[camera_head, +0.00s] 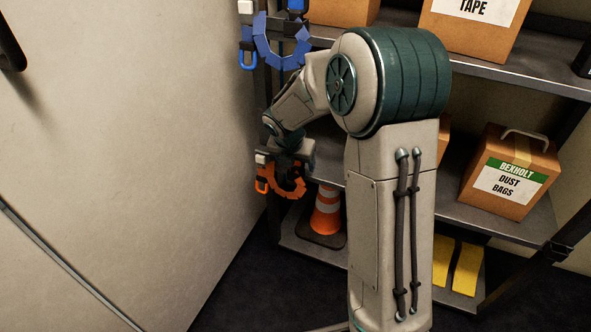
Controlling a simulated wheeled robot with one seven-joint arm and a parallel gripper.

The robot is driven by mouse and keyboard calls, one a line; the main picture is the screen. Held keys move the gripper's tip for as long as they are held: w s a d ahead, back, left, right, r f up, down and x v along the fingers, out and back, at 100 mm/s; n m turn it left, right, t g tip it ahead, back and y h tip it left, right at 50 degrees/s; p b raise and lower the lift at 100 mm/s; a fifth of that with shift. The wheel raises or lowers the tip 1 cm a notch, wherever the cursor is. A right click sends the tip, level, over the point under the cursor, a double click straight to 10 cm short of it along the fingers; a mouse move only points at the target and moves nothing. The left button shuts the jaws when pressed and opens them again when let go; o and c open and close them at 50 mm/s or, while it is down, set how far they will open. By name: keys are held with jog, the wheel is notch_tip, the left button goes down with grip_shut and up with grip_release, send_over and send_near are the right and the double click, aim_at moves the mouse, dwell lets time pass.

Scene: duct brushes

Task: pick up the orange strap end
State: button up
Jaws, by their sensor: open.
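The orange strap end (285,190) is a segmented orange ring with a small orange loop and a white block at its left. It hangs in front of the shelf's left side, below a similar blue strap end (272,50). My gripper (292,158) is at the end of my bent arm, just above the orange strap end and overlapping its upper part in the picture. It is open. Its fingertips are small and partly hidden, so I cannot tell whether they touch the strap end.
A metal shelf rack (500,75) stands behind my arm. It holds a dust bags box (510,180), a tape box (470,30), a traffic cone (326,215) and yellow items (467,268). A pale panel (120,130) fills the left. Dark floor (250,290) is clear in front.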

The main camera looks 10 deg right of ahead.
jog(key=c, duration=1)
jog(key=shift+c, duration=0.2)
jog(key=shift+r, duration=0.15)
